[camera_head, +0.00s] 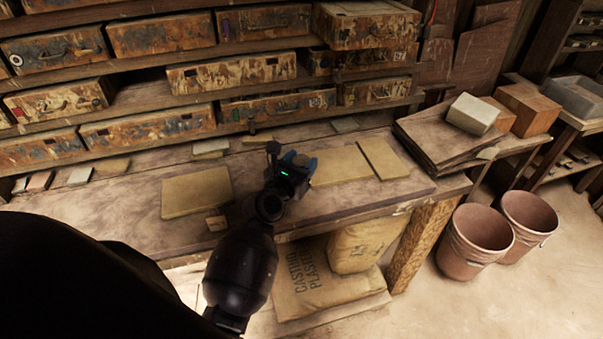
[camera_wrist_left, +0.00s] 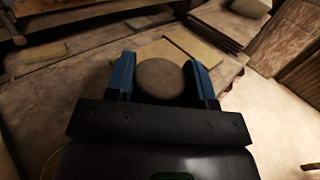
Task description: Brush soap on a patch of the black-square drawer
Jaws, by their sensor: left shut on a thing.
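My left gripper (camera_head: 297,164) is over the workbench, in front of the drawers. In the left wrist view its blue fingers (camera_wrist_left: 163,80) are shut on a round grey-brown thing (camera_wrist_left: 160,78); whether it is part of a brush cannot be told. In the head view the held thing is hidden by the gripper. Worn, paint-stained drawers sit in rows on the shelves behind the bench. Several carry small marks at their ends, too small to read, so I cannot tell which is the black-square drawer. No soap can be made out. My right gripper is not in view.
The workbench (camera_head: 130,196) holds flat tan slabs, such as one at left (camera_head: 196,191) and one at right (camera_head: 383,158). A pale block (camera_head: 472,114) sits on stacked boards (camera_head: 440,140). Two pinkish buckets (camera_head: 474,240) stand on the floor. Plaster bags (camera_head: 318,280) lie beneath the bench.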

